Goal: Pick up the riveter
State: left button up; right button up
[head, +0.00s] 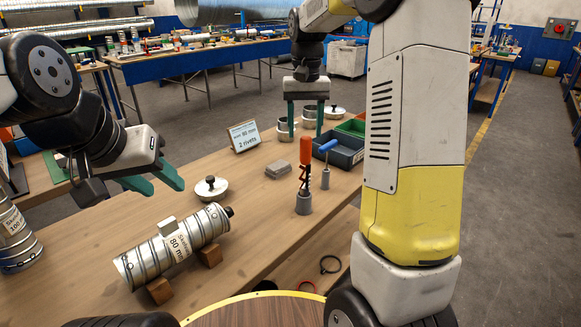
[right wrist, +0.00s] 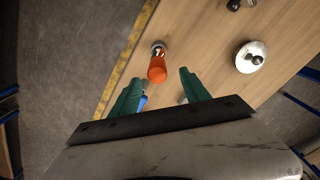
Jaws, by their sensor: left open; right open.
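The orange-handled tool, which looks like the riveter (head: 305,158), stands upright in a grey round holder (head: 303,203) on the wooden bench. Its orange handle (right wrist: 157,68) shows in the right wrist view, just beyond and between the fingertips, not gripped. My right gripper (head: 305,132) points down with open, empty fingers; in the head view it appears above and behind the orange handle. It also shows in the right wrist view (right wrist: 159,80). My left gripper (head: 167,188) is open and empty over the left of the bench, near the duct.
A blue-handled tool (head: 326,158) stands close right of the riveter. A silver duct (head: 172,246) rests on wooden blocks. A lidded pot or knob (head: 211,189), grey block (head: 279,170), sign (head: 244,136) and dark bin (head: 340,152) are on the bench. Bare wood lies between duct and riveter.

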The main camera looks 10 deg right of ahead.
aim_at(306, 151)
jog(key=f, duration=0.7)
jog(key=shift+s+d+f, duration=0.1)
jog(key=shift+s+d, duration=0.05)
jog(key=shift+s, duration=0.15)
jog(key=shift+c, duration=0.4)
grip_shut()
